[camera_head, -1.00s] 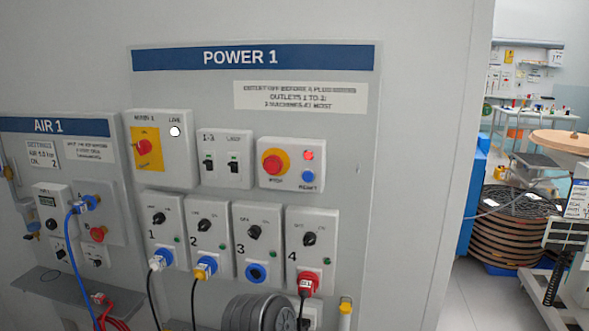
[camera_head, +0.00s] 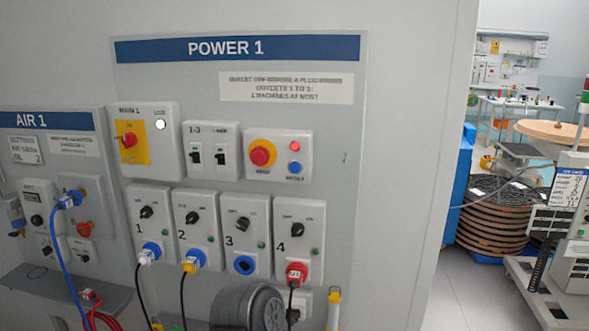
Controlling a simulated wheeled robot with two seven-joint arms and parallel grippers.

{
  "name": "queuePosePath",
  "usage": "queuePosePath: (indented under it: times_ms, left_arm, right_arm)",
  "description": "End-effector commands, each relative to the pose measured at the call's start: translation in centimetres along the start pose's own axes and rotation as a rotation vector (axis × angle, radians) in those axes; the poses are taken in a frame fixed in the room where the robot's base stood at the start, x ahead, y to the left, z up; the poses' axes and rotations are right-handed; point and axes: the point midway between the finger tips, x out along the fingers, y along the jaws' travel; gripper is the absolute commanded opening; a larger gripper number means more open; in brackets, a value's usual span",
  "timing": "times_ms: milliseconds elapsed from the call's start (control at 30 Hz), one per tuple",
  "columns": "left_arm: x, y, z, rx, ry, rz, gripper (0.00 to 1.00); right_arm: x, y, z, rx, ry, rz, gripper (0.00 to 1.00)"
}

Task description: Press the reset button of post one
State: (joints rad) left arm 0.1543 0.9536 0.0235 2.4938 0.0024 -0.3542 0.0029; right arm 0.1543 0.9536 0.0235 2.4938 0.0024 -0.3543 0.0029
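The POWER 1 panel (camera_head: 335,200) is mounted on the grey wall in front of me. Its stop and reset box (camera_head: 305,146) sits at the upper right of the panel. The small blue reset button (camera_head: 295,168) is on that box, below a lit red lamp (camera_head: 295,146) and to the right of the red mushroom stop button (camera_head: 262,153) on its yellow ring. Nothing covers the reset button. Neither of my grippers can be made out in the view.
Left of the box are a breaker box (camera_head: 210,150) and the main switch (camera_head: 128,141). Below are several numbered outlets, some with plugs and hanging cables. The AIR 1 panel (camera_head: 90,180) is at left. Clear floor (camera_head: 470,300) lies at right before stacked reels (camera_head: 497,222).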

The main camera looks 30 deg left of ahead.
Motion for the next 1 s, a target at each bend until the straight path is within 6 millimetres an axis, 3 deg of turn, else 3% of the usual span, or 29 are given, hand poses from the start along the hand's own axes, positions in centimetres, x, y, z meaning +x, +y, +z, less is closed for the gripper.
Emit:
queuePosePath:
  times_ms: [633,1000]
  left_arm:
    - [0.00,0.00,0.00,0.000,0.000,0.000,0.01]
    - [0.00,0.00,0.00,0.000,0.000,0.000,0.00]
  right_arm:
    - [0.00,0.00,0.00,0.000,0.000,0.000,0.36]
    - [0.00,0.00,0.00,0.000,0.000,0.000,0.36]
